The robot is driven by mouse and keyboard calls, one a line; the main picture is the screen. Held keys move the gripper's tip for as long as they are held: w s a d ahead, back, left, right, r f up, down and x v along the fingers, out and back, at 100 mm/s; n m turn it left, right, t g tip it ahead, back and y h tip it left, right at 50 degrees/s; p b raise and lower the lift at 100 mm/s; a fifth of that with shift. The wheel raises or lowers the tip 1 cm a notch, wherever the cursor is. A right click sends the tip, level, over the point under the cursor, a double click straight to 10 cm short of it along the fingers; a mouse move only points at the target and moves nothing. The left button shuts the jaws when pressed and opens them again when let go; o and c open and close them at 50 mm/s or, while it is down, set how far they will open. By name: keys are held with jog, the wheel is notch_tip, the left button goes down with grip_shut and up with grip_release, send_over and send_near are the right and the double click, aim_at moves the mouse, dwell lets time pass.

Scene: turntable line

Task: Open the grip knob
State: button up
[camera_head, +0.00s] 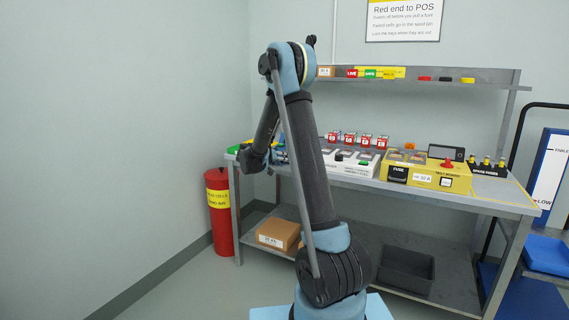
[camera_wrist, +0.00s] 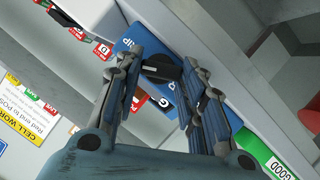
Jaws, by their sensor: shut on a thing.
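The grip knob (camera_wrist: 161,66) is a black round knob on a blue panel (camera_wrist: 133,35) with white lettering, partly covered by my fingers. My gripper (camera_wrist: 158,75) has one finger on each side of the knob and is shut on it. How far the knob is turned cannot be told. In the head view my arm reaches to the left end of the workbench (camera_head: 455,197), and the knob is hidden there.
A green label reading GOOD (camera_wrist: 279,168) lies beside the panel in the wrist view. In the head view, a white unit (camera_head: 352,162) and a yellow test box (camera_head: 425,172) stand on the bench. A red bin (camera_head: 219,222) stands left of it.

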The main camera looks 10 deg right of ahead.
jog(key=shift+a+f+n, duration=0.1)
jog(key=shift+n, duration=0.4)
dwell(0.3)
jog(key=o, duration=1)
jog(key=shift+o, duration=0.2)
jog(key=v, duration=1.2)
jog(key=shift+w+a+f, duration=0.15)
jog(key=shift+w+a, duration=0.05)
jog(key=shift+a, duration=0.05)
